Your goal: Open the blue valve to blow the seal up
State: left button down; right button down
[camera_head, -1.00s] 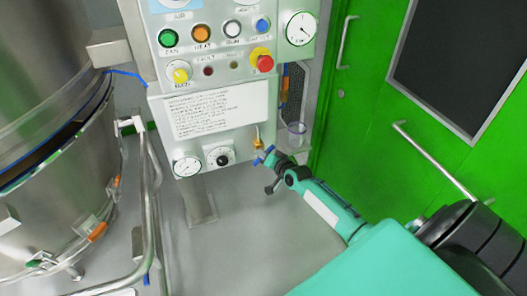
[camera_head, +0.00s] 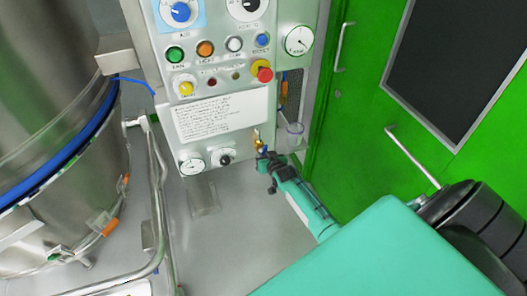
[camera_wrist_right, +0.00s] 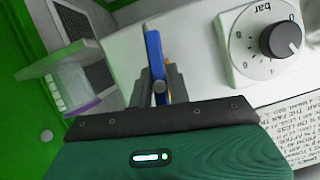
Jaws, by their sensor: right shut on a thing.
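The blue valve lever (camera_wrist_right: 155,55) stands between the fingers of my right gripper (camera_wrist_right: 160,88) in the right wrist view. The gripper is shut on it. In the head view my right gripper (camera_head: 265,163) is at the brass valve fitting (camera_head: 257,139) under the panel's lower right, and it mostly hides the lever. A thick blue seal (camera_head: 65,151) shows as a band between the upper and lower steel vessel sections at left. The small gauge (camera_head: 192,165) sits at the panel's lower left, its reading too small to tell. My left gripper is out of view.
A regulator knob (camera_head: 224,158) marked in bar is left of the valve; it also shows in the wrist view (camera_wrist_right: 282,40). A clear cup (camera_head: 290,134) hangs close right of the valve. A steel rail (camera_head: 160,205) stands before the vessel. A green door (camera_head: 365,110) is at right.

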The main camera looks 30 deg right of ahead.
jog(key=shift+n+h+p, duration=0.4)
jog(key=shift+n, duration=0.2)
dwell(0.3)
jog(key=c, duration=1.3)
grip_release()
jog(key=shift+s, duration=0.1)
jog(key=v, duration=1.3)
jog(key=shift+s+a+r, duration=0.2)
jog(key=shift+r, duration=0.05)
